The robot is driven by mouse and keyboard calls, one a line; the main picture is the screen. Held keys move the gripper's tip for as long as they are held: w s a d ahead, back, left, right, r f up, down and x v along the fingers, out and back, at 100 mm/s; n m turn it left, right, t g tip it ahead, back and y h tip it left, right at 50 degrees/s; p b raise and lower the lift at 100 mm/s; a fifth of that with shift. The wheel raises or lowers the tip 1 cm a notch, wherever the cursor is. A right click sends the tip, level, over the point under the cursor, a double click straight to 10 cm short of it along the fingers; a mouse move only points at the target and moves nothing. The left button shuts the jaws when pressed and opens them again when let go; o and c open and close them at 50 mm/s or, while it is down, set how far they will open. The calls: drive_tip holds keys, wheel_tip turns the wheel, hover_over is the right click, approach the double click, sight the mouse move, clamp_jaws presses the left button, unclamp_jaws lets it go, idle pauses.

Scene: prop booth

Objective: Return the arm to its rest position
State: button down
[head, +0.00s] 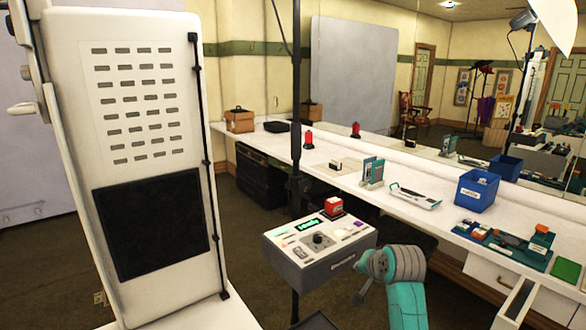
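Part of my arm (405,300), with teal links and a grey ribbed joint, rises from the bottom edge right of centre in the head view. It is bent at the grey joint. This joint appears close to the right end of a grey control box and overlaps its edge in the picture; I cannot tell whether they touch. No gripper fingers can be made out, so what my gripper holds, if anything, does not show.
A tall white slotted panel (140,175) stands at left. A white counter (345,183) along the mirror carries a blue bin (476,191) and small props. Brown floor lies between.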

drive_tip(key=s+f+n+t, duration=0.2)
drive_tip(key=s+f, duration=2)
drive_tip(key=f, duration=0.1)
drive_tip(key=s+n+t+h, duration=0.2)
drive_tip(key=s, duration=2.6)
drive_tip(key=s+r+n+t, duration=0.1)
drive_tip(key=s+r+n, duration=0.1)
drive_tip(key=s+r, duration=1)
drive_tip(key=shift+s, duration=0.8)
